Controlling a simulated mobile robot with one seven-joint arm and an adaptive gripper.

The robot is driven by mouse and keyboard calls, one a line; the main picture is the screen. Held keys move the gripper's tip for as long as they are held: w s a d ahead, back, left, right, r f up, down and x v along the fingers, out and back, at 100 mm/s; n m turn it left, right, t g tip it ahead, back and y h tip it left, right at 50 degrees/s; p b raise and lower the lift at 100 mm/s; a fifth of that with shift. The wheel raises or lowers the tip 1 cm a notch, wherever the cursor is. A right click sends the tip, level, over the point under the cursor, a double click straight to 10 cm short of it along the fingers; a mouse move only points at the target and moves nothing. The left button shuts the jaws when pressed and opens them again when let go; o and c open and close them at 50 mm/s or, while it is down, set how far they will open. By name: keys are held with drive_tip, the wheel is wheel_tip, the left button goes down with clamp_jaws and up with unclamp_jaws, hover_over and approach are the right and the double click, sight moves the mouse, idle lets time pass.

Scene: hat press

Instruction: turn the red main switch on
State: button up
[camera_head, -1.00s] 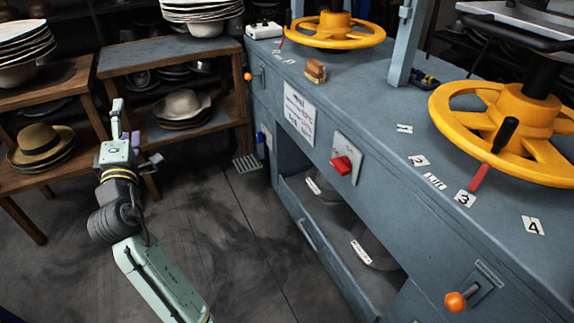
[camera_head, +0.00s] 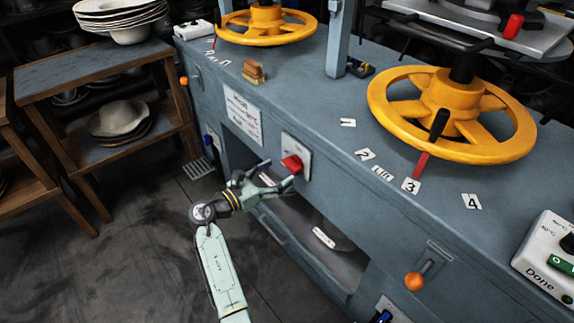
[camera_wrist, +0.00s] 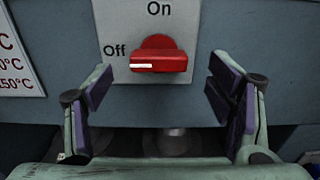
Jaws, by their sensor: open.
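The red main switch (camera_head: 291,164) sits on a pale plate (camera_head: 303,146) on the front of the blue-grey bench. In the wrist view the red knob (camera_wrist: 158,60) lies level, with its white mark pointing left at "Off"; "On" is printed above it. My gripper (camera_head: 281,175) is right in front of the switch in the head view. In the wrist view my gripper (camera_wrist: 160,95) is open, with one purple-padded finger on each side of and below the knob. Nothing is between the fingers, and they appear apart from the knob.
Yellow handwheels (camera_head: 452,112) stand on the bench top (camera_head: 330,110). An orange-knobbed lever (camera_head: 414,281) is on the bench front at right. Below the switch is an open bay with a hat form (camera_head: 335,236). A wooden shelf (camera_head: 95,65) stands at left.

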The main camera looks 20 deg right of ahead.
sight(288, 167)
drive_tip(key=shift+x, duration=2.15)
drive_tip(key=c, duration=1.2)
